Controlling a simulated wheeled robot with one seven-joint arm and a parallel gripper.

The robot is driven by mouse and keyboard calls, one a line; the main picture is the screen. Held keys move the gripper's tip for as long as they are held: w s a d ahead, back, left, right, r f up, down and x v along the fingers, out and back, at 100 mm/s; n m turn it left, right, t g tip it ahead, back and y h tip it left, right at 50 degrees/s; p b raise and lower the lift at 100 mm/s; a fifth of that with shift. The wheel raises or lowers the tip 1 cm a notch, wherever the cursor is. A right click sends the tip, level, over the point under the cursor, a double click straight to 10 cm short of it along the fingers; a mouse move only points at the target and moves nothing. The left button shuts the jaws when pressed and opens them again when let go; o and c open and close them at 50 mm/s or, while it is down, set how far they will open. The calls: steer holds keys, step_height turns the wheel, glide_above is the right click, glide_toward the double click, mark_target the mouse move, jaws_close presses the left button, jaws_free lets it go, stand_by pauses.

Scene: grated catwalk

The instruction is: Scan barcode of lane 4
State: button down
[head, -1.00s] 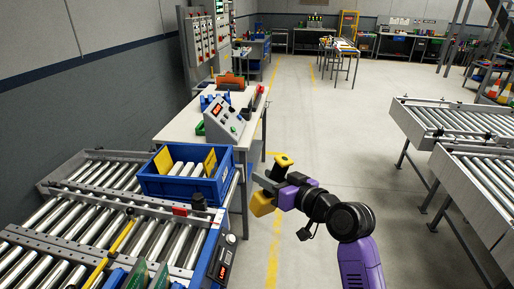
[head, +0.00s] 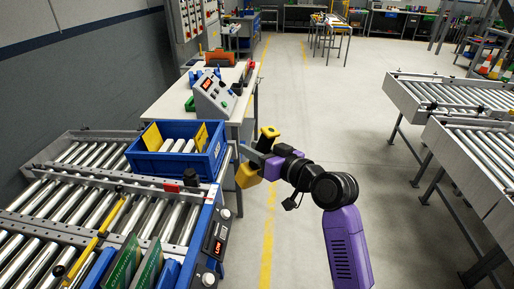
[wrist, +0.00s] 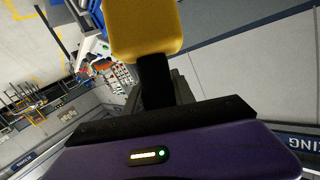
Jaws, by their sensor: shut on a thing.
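My gripper (head: 264,156) is shut on a yellow and black hand-held thing that looks like a scanner (head: 247,176). It is held up in the air, right of the blue tote and over the floor. In the wrist view its yellow part (wrist: 145,30) stands on a black grip between my fingers. A blue tote (head: 181,164) with pale items and yellow cards sits on the left roller conveyor (head: 60,205). I cannot make out any lane number or barcode.
A small unit with a red display (head: 217,247) is on the conveyor's near side. Behind the tote, a white bench (head: 165,110) carries a grey control box (head: 214,98). More roller conveyors (head: 455,110) stand on the right. The floor aisle between is clear.

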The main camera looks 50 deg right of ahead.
steer(key=shift+w+a+f+b, duration=0.35)
steer(key=shift+f+b, duration=0.65)
steer(key=shift+f, duration=0.4)
steer(key=shift+w+a+f+b, duration=0.25)
steer(key=shift+w+f+b, duration=0.15)
steer(key=shift+f+b, duration=0.8)
steer(key=shift+w+a+f+b, duration=0.35)
steer(key=shift+f+b, duration=0.5)
steer(key=shift+f, duration=0.7)
steer(key=s+d+r+p, duration=0.2)
steer(key=r, duration=0.1)
steer(key=s+d+r+p, duration=0.1)
steer(key=r+p, duration=0.1)
steer(key=shift+s+d+r, duration=0.1)
steer(key=shift+s, duration=0.3)
steer(key=shift+s+d+r, duration=0.2)
steer(key=shift+s, duration=0.1)
